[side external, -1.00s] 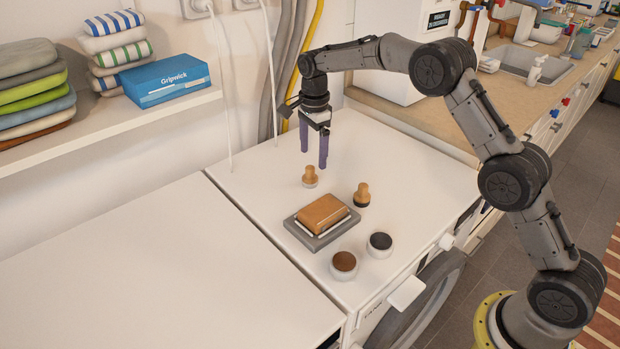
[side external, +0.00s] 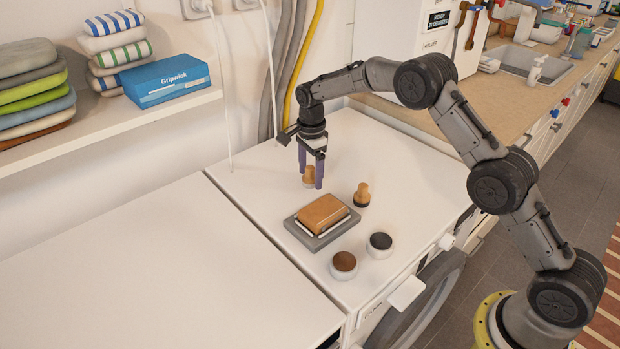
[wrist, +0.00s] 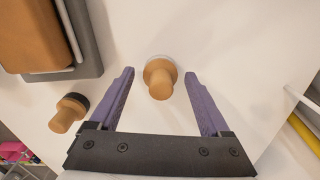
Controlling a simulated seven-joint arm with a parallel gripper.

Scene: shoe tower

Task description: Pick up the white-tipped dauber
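The white-tipped dauber (side external: 308,174) has a tan wooden handle and stands upright on the white machine top. It also shows in the wrist view (wrist: 159,79), where its pale tip is partly seen past the handle. My gripper (side external: 310,180) is open and low over this dauber. In the wrist view my gripper (wrist: 160,80) has one purple finger on each side of the dauber, with gaps to both. A dark-tipped dauber (side external: 361,195) stands to the right; it also shows in the wrist view (wrist: 68,113).
A brown brush block (side external: 323,212) lies on a grey tray (side external: 296,233). A brown-topped round tin (side external: 344,265) and a black-topped one (side external: 380,245) stand near the front edge. The machine top is clear to the left and right of the daubers.

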